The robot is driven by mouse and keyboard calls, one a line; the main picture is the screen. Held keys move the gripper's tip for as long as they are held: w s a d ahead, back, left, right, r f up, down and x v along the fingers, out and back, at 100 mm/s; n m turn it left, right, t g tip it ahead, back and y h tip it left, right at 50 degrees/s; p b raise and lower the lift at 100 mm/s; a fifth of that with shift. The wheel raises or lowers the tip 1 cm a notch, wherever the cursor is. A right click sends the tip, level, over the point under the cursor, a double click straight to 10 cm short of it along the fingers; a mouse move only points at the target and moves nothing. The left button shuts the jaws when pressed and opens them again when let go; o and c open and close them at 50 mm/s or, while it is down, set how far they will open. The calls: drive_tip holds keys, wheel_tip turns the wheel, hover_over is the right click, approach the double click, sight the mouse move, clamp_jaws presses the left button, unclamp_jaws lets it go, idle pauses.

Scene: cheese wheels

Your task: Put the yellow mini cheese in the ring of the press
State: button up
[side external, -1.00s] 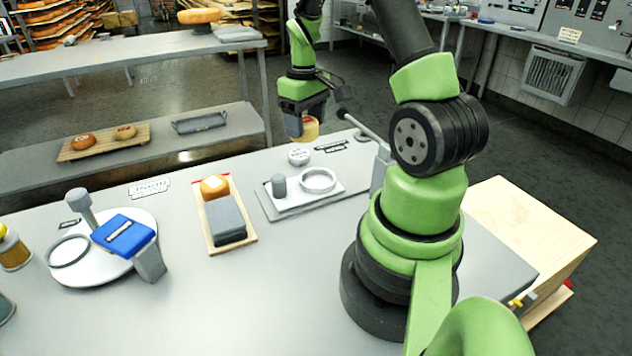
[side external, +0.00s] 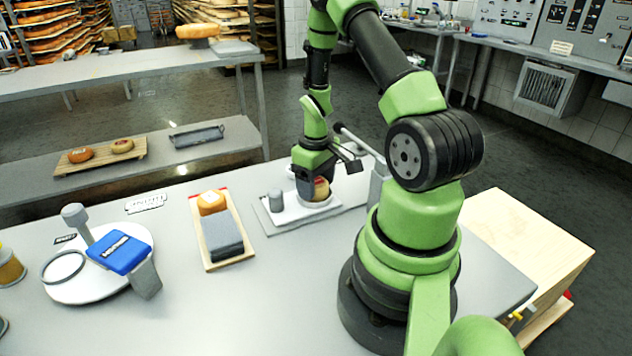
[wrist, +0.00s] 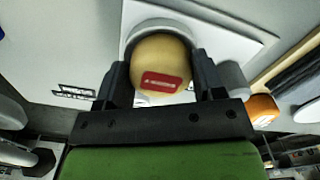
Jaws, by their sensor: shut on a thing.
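The yellow mini cheese (side external: 316,190) with a red label is between the fingers of my gripper (side external: 311,180), which is shut on it. In the wrist view the cheese (wrist: 160,62) sits between the two dark fingers (wrist: 160,85). The white ring (side external: 330,204) of the press is directly under and around the cheese's lower part in the side view. In the wrist view the ring's rim (wrist: 128,38) curves around the cheese's far side. I cannot tell whether the cheese touches the ring's floor. The ring stands on a pale press plate (side external: 285,220).
A grey cylinder (side external: 276,201) stands on the plate left of the ring. A wooden board (side external: 246,246) with an orange cheese (side external: 211,203) and a grey block (side external: 223,236) lies further left. A blue-topped device (side external: 120,252) on a round white base is at the far left. Bare table lies in front.

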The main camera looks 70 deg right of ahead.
sight(316, 181)
drive_tip(key=shift+f, duration=0.15)
drive_tip(key=o, duration=1)
drive_tip(key=shift+c, duration=0.2)
wheel_tip(316, 181, up, 12)
drive_tip(key=w+a+r+t, duration=0.2)
drive_tip(key=a+r+t, duration=0.2)
drive_tip(key=a+r, duration=0.75)
drive_tip(key=s+a+r+t+y, duration=0.2)
drive_tip(key=s+a, duration=0.5)
drive_tip(key=a, duration=0.4)
wheel_tip(316, 181, up, 2)
drive_tip(key=shift+r+t, duration=0.15)
drive_tip(key=shift+t, duration=0.45)
